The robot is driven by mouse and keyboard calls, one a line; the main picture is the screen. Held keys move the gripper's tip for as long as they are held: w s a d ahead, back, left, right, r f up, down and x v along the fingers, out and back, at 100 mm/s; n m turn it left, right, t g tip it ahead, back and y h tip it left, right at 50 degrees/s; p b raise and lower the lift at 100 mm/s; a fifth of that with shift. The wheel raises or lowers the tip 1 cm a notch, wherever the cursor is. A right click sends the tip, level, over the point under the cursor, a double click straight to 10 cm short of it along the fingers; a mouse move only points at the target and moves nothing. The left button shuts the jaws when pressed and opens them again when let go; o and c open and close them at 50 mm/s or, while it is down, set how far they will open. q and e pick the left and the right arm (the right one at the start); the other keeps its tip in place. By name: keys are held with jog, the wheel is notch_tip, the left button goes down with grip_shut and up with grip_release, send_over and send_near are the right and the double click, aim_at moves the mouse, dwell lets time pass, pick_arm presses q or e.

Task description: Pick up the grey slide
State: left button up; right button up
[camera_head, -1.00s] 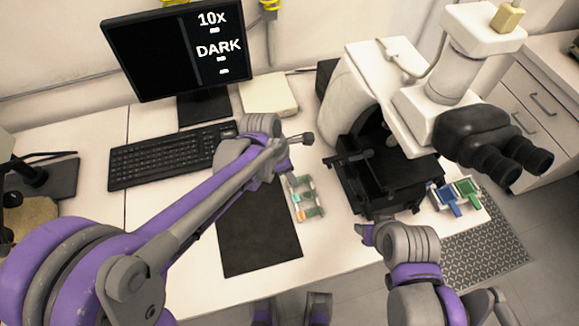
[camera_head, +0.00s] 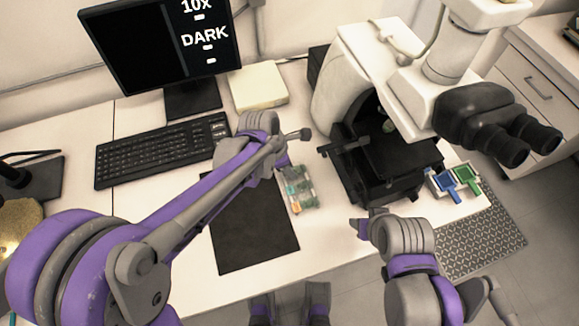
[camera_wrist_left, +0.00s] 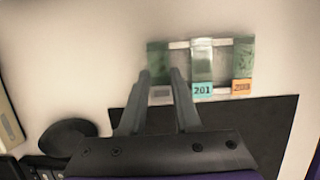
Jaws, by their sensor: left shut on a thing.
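The slide rack (camera_head: 314,204) lies on the desk left of the microscope. In the left wrist view, its grey-labelled slide (camera_wrist_left: 158,54) is leftmost, next to the teal-labelled 201 slide (camera_wrist_left: 202,63) and the orange-labelled slide (camera_wrist_left: 243,60). My left gripper (camera_wrist_left: 161,76) is shut on the grey slide, one finger on each side of it. The slide is still lined up with the others; I cannot tell if it is lifted. In the head view, my left gripper (camera_head: 284,162) is at the rack's far end. My right gripper (camera_head: 362,226) is in front of the microscope, its fingers unclear.
The microscope (camera_head: 362,85) stands right of the rack. Blue (camera_head: 445,183) and green (camera_head: 467,177) holders lie right of its stage. A dark mat (camera_head: 250,235) lies under my left forearm. The keyboard (camera_head: 160,152) and monitor (camera_head: 150,50) are at the back left.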

pick_arm(q)
jog(key=shift+r, duration=0.1)
pick_arm(e)
jog(key=shift+r, duration=0.1)
pick_arm(q)
jog(key=shift+r+p, duration=1.55)
jog(key=shift+r, duration=0.65)
pick_arm(e)
jog(key=r, duration=0.3)
jog(key=shift+w, duration=0.3)
pick_arm(q)
jog(key=shift+f, duration=0.1)
pick_arm(e)
jog(key=shift+s, duration=0.1)
